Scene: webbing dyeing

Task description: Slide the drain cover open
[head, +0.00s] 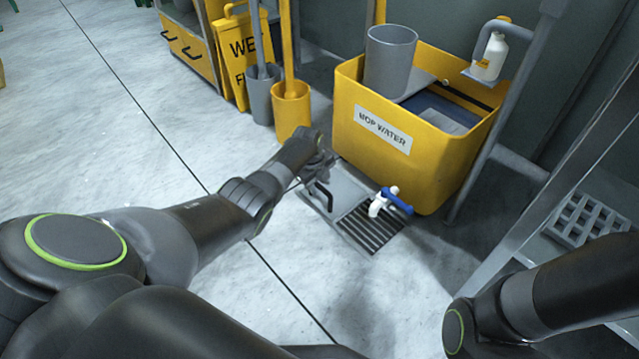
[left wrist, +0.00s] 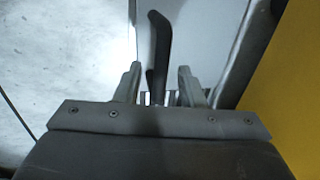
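The drain cover (head: 346,187) is a flat grey plate on the floor with a black handle (head: 324,197). Dark drain slots (head: 365,236) show beside it, below the tap. My left gripper (head: 318,176) is low over the cover at the handle. In the left wrist view, its two fingers (left wrist: 159,84) are apart, and the black handle (left wrist: 158,45) stands between them with a gap on each side. The cover (left wrist: 197,40) shows behind the handle there. Only a part of my right arm shows in the head view; its gripper is out of view.
A yellow mop water tub (head: 440,165) with a white and blue tap (head: 388,203) stands just behind the drain. A yellow holder (head: 291,110) and a wet floor sign (head: 240,60) stand further back. A metal rack is at the right. The floor at left is clear.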

